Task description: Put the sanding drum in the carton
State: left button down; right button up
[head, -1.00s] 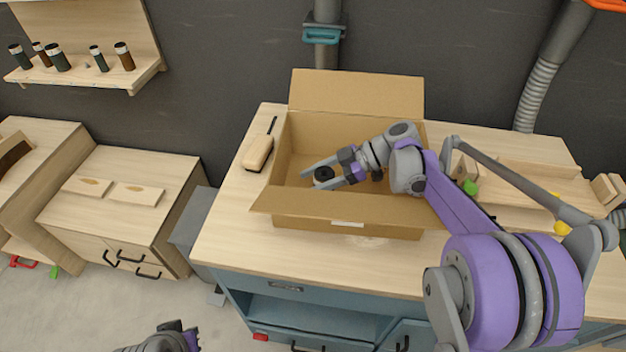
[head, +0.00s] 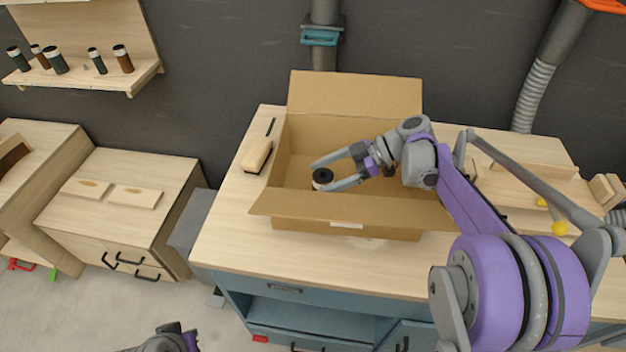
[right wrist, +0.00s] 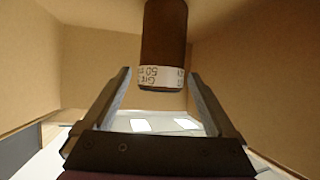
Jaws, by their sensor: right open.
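The sanding drum (head: 322,179) shows a dark end and a white band inside the open cardboard carton (head: 345,222). In the right wrist view it is a brown cylinder (right wrist: 164,35) with a printed white label. My right gripper (head: 323,176) reaches into the carton with its fingers spread, one on each side of the drum's end. The wrist view shows gaps between both fingers (right wrist: 160,90) and the drum. I cannot tell whether the drum rests on the carton floor. My left gripper (head: 180,338) is partly cut off at the bottom edge, its jaws unclear.
The carton stands on a workbench (head: 225,240) with its flaps spread. A brush (head: 258,154) lies left of it. A wooden rack (head: 530,185) is to the right, behind my arm. Several similar drums stand on a wall shelf (head: 85,80). Two wooden pieces lie on the left cabinet (head: 120,170).

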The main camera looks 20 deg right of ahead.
jog(key=v, duration=0.3)
jog(key=shift+d+r, duration=0.2)
jog(key=shift+d, duration=0.15)
jog(key=shift+s+d+r, duration=0.1)
jog(key=shift+d+r, duration=0.05)
dwell(0.7)
